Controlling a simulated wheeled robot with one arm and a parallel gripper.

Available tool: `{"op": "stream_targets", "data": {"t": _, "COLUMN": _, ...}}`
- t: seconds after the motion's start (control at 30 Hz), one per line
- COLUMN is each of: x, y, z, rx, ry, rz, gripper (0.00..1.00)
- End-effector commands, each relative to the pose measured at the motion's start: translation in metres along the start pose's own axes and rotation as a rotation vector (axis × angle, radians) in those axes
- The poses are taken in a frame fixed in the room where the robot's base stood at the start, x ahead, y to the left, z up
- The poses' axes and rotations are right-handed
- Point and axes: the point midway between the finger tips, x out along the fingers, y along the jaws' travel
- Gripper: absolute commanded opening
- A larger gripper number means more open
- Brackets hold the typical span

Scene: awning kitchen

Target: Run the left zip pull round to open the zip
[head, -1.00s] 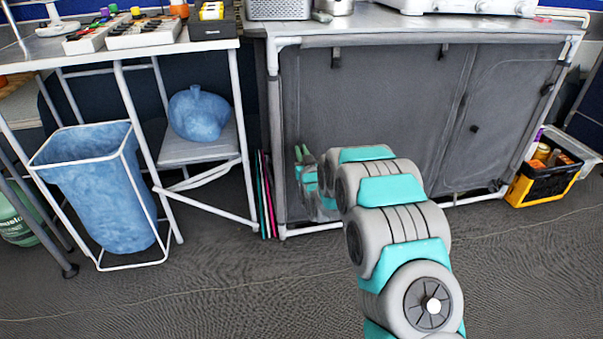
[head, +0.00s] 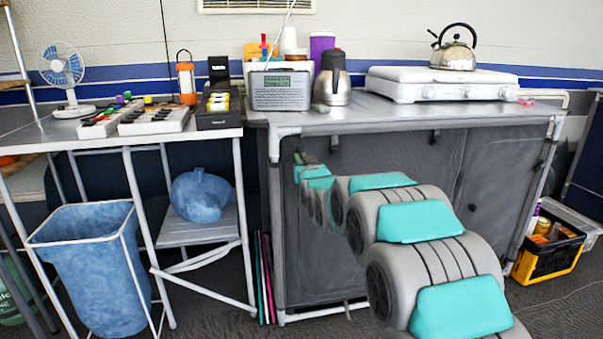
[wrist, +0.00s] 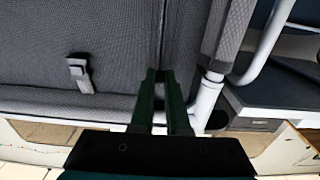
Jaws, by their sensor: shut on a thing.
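My gripper (head: 299,159) is at the upper left corner of the grey fabric cabinet front (head: 400,155), beside the left post. In the wrist view my gripper (wrist: 160,76) has its two dark green fingers close together at the zip line (wrist: 163,35), which runs along the fabric's edge next to the frame post (wrist: 207,100). The fingers are shut on the left zip pull, which they hide. In the head view my arm covers part of the fabric front. How far the zip is parted cannot be made out.
Above, the worktop (head: 365,115) holds a radio (head: 281,90), a flask (head: 332,80) and a stove (head: 440,88). A side table with a blue bin (head: 95,265) stands left.

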Motion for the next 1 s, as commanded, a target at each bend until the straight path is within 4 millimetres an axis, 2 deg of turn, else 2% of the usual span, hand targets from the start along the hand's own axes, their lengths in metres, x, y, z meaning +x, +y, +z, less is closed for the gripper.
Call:
{"op": "stream_targets", "data": {"t": 0.47, "x": 0.0003, "y": -0.0002, "z": -0.0100, "rx": 0.000, "ry": 0.007, "rz": 0.000, "gripper": 0.00}}
{"op": "stream_targets", "data": {"t": 0.5, "x": 0.0003, "y": -0.0001, "z": -0.0105, "rx": 0.000, "ry": 0.008, "rz": 0.000, "gripper": 0.18}}
{"op": "stream_targets", "data": {"t": 0.73, "x": 0.0003, "y": 0.0000, "z": -0.0079, "rx": 0.000, "ry": 0.003, "rz": 0.000, "gripper": 0.44}}
{"op": "stream_targets", "data": {"t": 1.0, "x": -0.0001, "y": 0.0000, "z": -0.0066, "rx": 0.000, "ry": 0.001, "rz": 0.000, "gripper": 0.44}}
